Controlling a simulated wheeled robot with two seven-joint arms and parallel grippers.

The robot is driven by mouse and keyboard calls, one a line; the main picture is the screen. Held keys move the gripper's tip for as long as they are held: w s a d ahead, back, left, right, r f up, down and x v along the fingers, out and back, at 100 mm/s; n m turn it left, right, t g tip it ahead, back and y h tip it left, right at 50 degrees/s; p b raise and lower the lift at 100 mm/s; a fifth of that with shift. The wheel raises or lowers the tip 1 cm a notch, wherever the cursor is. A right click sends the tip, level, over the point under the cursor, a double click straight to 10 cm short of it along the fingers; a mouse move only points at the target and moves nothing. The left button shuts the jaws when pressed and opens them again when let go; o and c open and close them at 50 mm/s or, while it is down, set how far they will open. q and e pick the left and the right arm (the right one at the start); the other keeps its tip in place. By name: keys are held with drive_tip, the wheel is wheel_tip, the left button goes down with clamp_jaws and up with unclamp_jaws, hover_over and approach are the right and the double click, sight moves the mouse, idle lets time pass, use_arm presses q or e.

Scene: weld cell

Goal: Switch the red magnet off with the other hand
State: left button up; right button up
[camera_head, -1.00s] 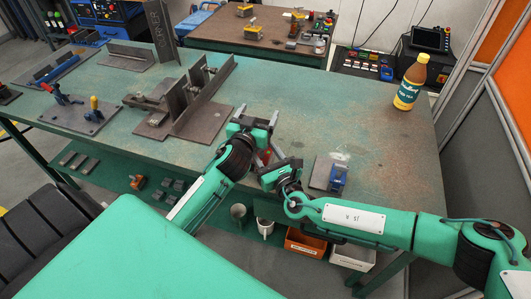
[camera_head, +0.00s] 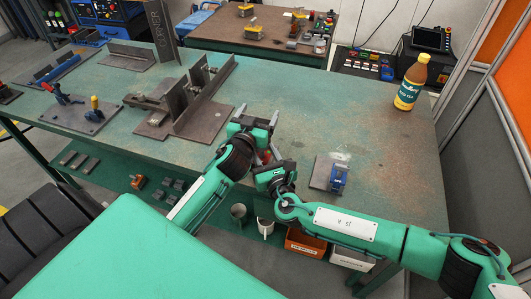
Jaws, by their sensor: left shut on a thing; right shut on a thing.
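The red magnet (camera_head: 264,157) shows as a small red patch between my two grippers, above the near edge of the green bench. Most of it is hidden by them. My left gripper (camera_head: 256,121) reaches in from the left and is shut on the magnet. My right gripper (camera_head: 266,165) comes from the lower right, close against the left one, and is shut on the magnet too. The exact contact of its fingertips and the magnet's switch position are hidden.
A blue magnet (camera_head: 339,179) sits on a small steel plate (camera_head: 320,173) to the right. A bottle (camera_head: 411,84) stands at the bench's far right. A steel fixture (camera_head: 190,108) is left of the grippers. The bench middle right is clear.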

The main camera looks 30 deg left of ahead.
drive_tip(key=o, duration=0.7)
idle(0.3)
